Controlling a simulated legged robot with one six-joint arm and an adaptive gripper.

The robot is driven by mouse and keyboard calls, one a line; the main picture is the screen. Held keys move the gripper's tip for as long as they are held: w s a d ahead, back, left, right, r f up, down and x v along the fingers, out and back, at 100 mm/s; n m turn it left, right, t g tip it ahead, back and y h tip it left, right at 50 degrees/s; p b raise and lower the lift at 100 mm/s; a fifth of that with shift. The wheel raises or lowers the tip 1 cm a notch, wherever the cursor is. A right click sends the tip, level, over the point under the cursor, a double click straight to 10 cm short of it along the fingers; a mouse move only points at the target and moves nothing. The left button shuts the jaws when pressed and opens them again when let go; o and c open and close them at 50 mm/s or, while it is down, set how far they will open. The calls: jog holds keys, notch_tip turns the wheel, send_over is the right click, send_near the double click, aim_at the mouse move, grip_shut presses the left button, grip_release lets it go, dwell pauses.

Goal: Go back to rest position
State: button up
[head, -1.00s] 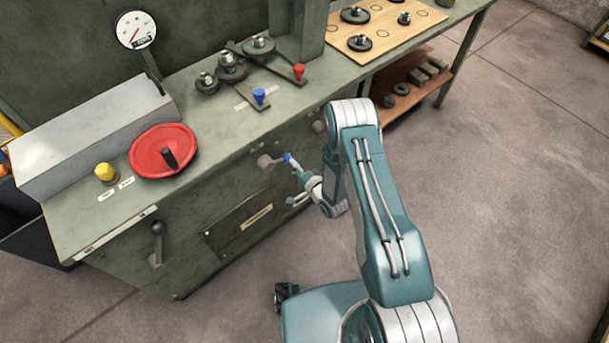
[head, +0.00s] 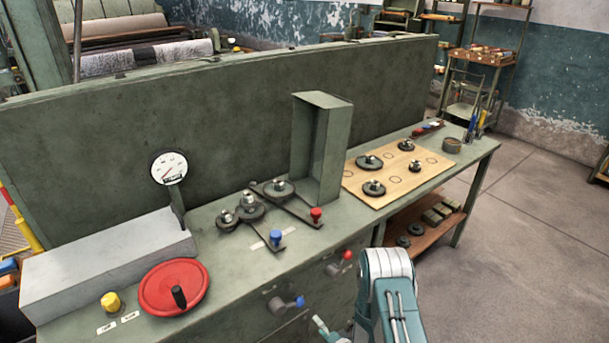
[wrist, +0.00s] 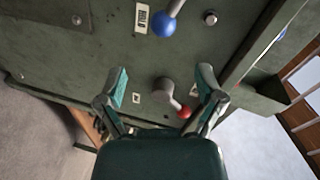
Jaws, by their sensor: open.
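My gripper (wrist: 163,82) is open and empty in the wrist view, its two fingers spread in front of the green cabinet face. A lever with a red ball (wrist: 184,112) on a grey hub shows between and beyond the fingers. A lever with a blue ball (wrist: 164,24) is above, clear of both fingers. In the head view the arm is at the bottom edge, with only part of my gripper (head: 320,326) showing. The blue-ball lever (head: 298,301) and red-ball lever (head: 347,255) are on the cabinet front just beside the arm.
The bench top holds a red handwheel (head: 192,270), yellow knob (head: 111,302), dial gauge (head: 168,167), gears (head: 250,208) and an upright post (head: 327,145). A wooden board (head: 358,184) carries several discs. Open floor (head: 540,250) lies to the right.

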jog(key=w+d+r+n+g+h, duration=0.15)
jog(key=w+r, duration=0.25)
jog(key=r, duration=0.4)
jog(key=w+d+r+n+h, duration=0.2)
jog(key=w+r+h, duration=0.15)
jog(key=r, duration=0.45)
jog(key=s+d+r+n+g+h, duration=0.1)
jog(key=s+d+r, duration=0.1)
jog(key=r, duration=0.5)
jog(key=s+d+r+n+g+h, duration=0.1)
jog(key=s+d+r, duration=0.1)
jog(key=r, duration=0.6)
jog(key=s+d+r+n+g+h, duration=0.2)
jog(key=s+r, duration=0.9)
jog(key=s, duration=0.2)
jog(key=s+a+r+n+g, duration=0.1)
jog(key=s+r+g, duration=0.1)
jog(key=s, duration=1.4)
jog(key=shift+s+r+n+y, duration=0.3)
jog(key=shift+r+n+y, duration=0.1)
jog(key=shift+r, duration=0.2)
